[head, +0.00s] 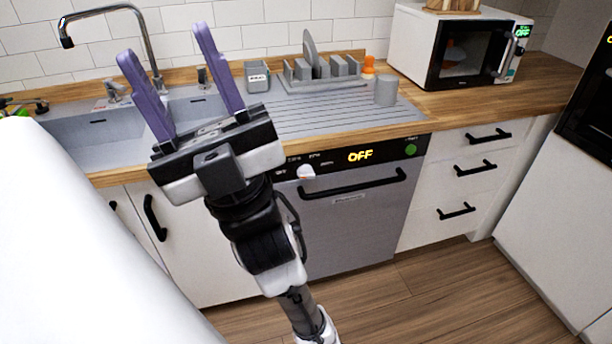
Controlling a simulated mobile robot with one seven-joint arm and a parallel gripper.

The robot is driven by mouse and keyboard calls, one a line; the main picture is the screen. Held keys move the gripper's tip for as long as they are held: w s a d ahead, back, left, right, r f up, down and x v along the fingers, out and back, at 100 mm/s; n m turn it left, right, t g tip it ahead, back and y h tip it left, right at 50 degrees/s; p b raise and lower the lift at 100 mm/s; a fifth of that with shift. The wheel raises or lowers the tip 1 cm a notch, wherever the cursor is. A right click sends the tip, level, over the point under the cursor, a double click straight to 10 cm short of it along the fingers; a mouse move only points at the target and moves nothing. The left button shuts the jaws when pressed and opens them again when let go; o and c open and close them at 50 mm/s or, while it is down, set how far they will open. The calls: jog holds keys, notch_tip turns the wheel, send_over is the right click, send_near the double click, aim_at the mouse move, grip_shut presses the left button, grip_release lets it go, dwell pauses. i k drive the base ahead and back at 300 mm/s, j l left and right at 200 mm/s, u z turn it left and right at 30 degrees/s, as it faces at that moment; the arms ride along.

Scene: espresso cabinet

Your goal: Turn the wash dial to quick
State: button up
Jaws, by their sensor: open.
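The wash dial (306,172) is a small white knob on the black control strip of the dishwasher (352,228). Small white marks stand above and beside the dial, too small to read. The strip shows a yellow "OFF" (360,155) and a green button (410,149). My gripper (165,75) is open and empty, with its two purple fingers pointing up in front of the sink. It is to the left of the dial and apart from it. My wrist covers the left end of the strip.
The wooden counter (540,88) runs above the dishwasher. A sink (92,135) with a tap (135,22) is behind my gripper. A dish rack (322,84), a grey cup (386,90) and a microwave (455,48) stand on the counter. The dishwasher's black handle (352,186) sticks out below the dial.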

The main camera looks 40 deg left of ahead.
aim_at(305, 171)
jog(key=j+u, duration=0.15)
jog(key=u, duration=0.75)
jog(key=i+l, duration=0.05)
